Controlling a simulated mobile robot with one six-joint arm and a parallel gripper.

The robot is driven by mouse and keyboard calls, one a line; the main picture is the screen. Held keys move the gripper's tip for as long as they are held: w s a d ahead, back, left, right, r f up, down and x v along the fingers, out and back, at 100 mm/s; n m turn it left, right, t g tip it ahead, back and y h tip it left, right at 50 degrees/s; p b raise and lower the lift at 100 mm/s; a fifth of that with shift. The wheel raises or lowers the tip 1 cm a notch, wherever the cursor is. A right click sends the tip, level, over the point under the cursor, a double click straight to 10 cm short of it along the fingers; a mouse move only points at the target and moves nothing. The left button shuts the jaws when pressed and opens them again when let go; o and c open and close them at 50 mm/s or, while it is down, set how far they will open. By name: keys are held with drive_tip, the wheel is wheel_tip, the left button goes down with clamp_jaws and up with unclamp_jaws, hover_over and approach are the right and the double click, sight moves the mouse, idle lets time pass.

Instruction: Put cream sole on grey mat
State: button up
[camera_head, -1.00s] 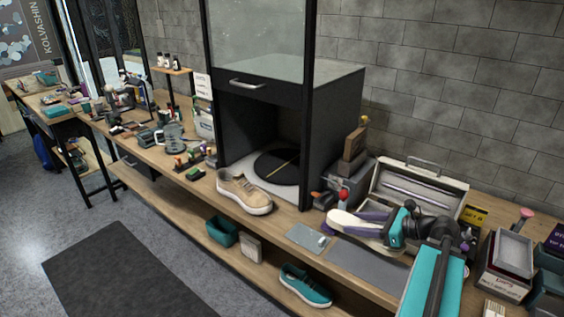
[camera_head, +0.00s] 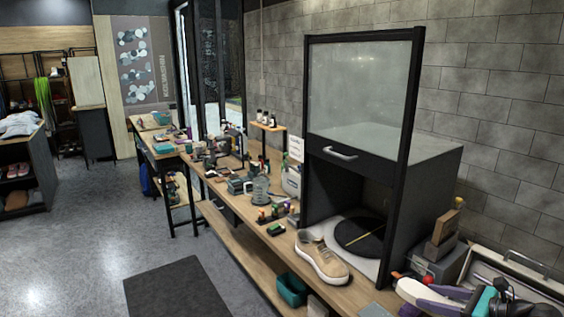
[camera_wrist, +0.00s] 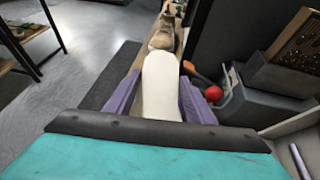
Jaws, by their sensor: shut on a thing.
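The cream sole (camera_wrist: 162,85) is held lengthwise between the two purple fingers of my gripper (camera_wrist: 160,100) in the wrist view, pointing away from the wrist. In the head view, part of the cream sole (camera_head: 413,289) and my gripper (camera_head: 440,296) show at the lower right, above the bench. The grey mat on the bench is out of the head view now. A dark grey mat (camera_head: 176,290) lies on the floor at the lower left.
A beige sneaker (camera_head: 320,258) stands on the bench before a dark cabinet (camera_head: 432,180) with a raised glass front. Grey boxes (camera_wrist: 262,100) and a red ball (camera_wrist: 213,93) are close right of my gripper. Open floor (camera_head: 90,240) lies left.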

drive_tip(key=w+a+f+n+g+y+b, duration=0.1)
drive_tip(key=w+a+f, duration=0.1)
drive_tip(key=a, duration=0.7)
drive_tip(key=w+a+f+n+y+b, duration=0.1)
drive_tip(key=w+a+f, duration=0.1)
drive_tip(key=w+a, duration=0.3)
drive_tip(key=w+a+f+n+g+b, duration=0.1)
drive_tip(key=w+a, duration=0.3)
drive_tip(key=a, duration=0.9)
drive_tip(key=shift+w+f+g+y, duration=0.2)
drive_tip(key=shift+f+g+y, duration=0.1)
drive_tip(key=shift+f+y, duration=0.15)
